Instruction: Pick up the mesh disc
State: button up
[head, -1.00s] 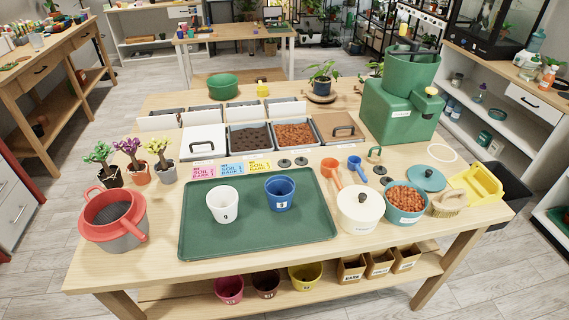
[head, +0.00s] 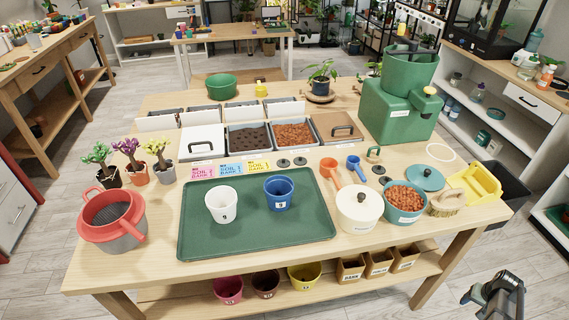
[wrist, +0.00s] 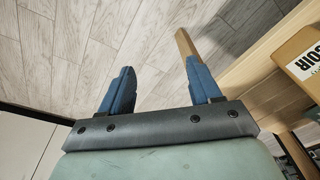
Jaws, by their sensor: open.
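Several small dark round discs lie on the wooden table. Two are side by side behind the green tray: a left disc (head: 283,163) and a right disc (head: 300,161). Others lie near the blue scoop, a back disc (head: 379,169) and a front disc (head: 385,181). They are too small to tell which is the mesh disc. My gripper (wrist: 159,72) is open and empty in the wrist view, its two blue fingers apart above the floor. In the head view my gripper (head: 497,292) is at the bottom right, off the table's front edge, far from the discs.
The green tray (head: 255,238) holds a white pot (head: 222,205) and a blue pot (head: 279,194). A lidded cream pot (head: 358,211), a bowl of pellets (head: 404,201) and a brush (head: 446,203) crowd the right front. A green machine (head: 394,112) stands behind.

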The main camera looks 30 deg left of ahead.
jog(key=w+d+r+t, duration=0.2)
jog(key=w+d+r, duration=0.2)
jog(key=w+r, duration=0.3)
jog(key=w+d+r+m+t+h, duration=0.1)
jog(key=w+d+r, duration=0.2)
jog(key=w+r, duration=0.45)
jog(key=w+d+r+t, duration=0.2)
jog(key=w+d+r, duration=0.2)
jog(key=w+r, duration=0.35)
jog(key=w+a+r+m+t+y, duration=0.1)
jog(key=w+a+r+m, duration=0.35)
jog(key=a+r, duration=0.5)
jog(key=w+a+r+m+t, duration=0.1)
jog(key=w+a+r+m, duration=0.2)
jog(key=w+a+r, duration=0.65)
jog(key=s+a+m+g+y, duration=0.1)
jog(key=s+a+m+y, duration=0.2)
jog(key=a, duration=1.4)
jog(key=m+g+y, duration=0.1)
jog(key=m+g, duration=0.3)
jog(key=g, duration=0.4)
send_near(285, 160)
jog(key=x, duration=0.3)
jog(key=shift+s+d, duration=0.1)
jog(key=shift+d, duration=0.05)
jog(key=shift+a+x, duration=0.1)
jog(key=shift+x, duration=1.25)
jog(key=shift+a+x, duration=0.15)
jog(key=shift+x, duration=1.25)
jog(key=shift+r, duration=0.15)
